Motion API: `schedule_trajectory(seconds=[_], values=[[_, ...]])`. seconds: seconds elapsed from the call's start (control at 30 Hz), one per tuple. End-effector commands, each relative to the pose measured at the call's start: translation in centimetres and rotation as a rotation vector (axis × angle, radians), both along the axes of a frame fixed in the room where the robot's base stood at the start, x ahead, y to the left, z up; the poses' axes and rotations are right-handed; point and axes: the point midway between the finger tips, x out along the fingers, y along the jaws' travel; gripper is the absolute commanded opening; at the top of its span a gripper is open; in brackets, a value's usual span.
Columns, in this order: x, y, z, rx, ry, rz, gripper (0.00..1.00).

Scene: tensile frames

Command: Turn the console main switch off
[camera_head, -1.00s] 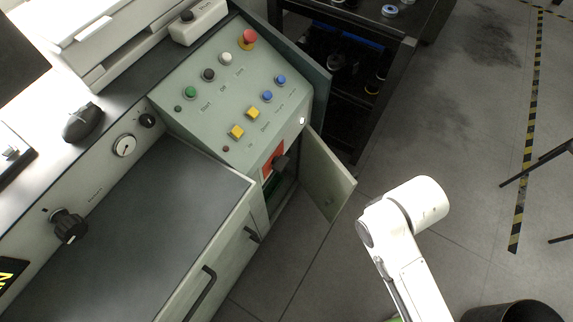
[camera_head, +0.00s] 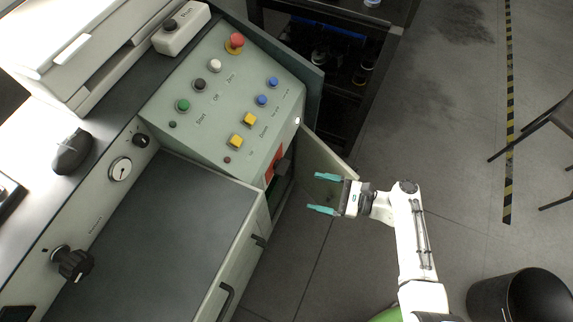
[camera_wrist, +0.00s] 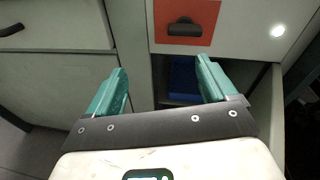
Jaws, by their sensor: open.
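The console main switch (camera_head: 283,166) is a black handle on a red plate (camera_head: 273,163), low on the console's front, inside an open door. In the wrist view the switch (camera_wrist: 185,29) shows at the top, its handle lying horizontal across the red plate. My gripper (camera_head: 315,193) has teal fingers, spread apart and empty, pointing left toward the console, apart from the switch. In the wrist view my gripper (camera_wrist: 160,70) has the switch beyond it, above and a little right of centre between the fingers.
The open door (camera_head: 328,157) stands out from the console beside my gripper. The console panel (camera_head: 215,110) carries several buttons and a red emergency knob (camera_head: 236,41). A dark shelf rack (camera_head: 345,50) stands behind. A black bin (camera_head: 520,298) is at lower right. The floor between is clear.

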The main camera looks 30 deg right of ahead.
Motion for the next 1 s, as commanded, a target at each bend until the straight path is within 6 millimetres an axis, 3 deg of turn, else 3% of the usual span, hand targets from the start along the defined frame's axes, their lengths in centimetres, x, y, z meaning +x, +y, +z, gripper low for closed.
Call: schedule_trajectory(seconds=[0.1, 0.27, 0.7, 1.0], values=[[1.0, -1.6, 0.5, 0.146, 0.016, -0.101, 0.85], [1.8, -1.8, 0.9, 0.208, 0.02, -0.136, 0.85], [7.6, 2.5, 0.9, 0.203, 0.019, -0.13, 0.85], [9.9, 4.2, 0.9, 0.202, 0.018, -0.131, 0.85]])
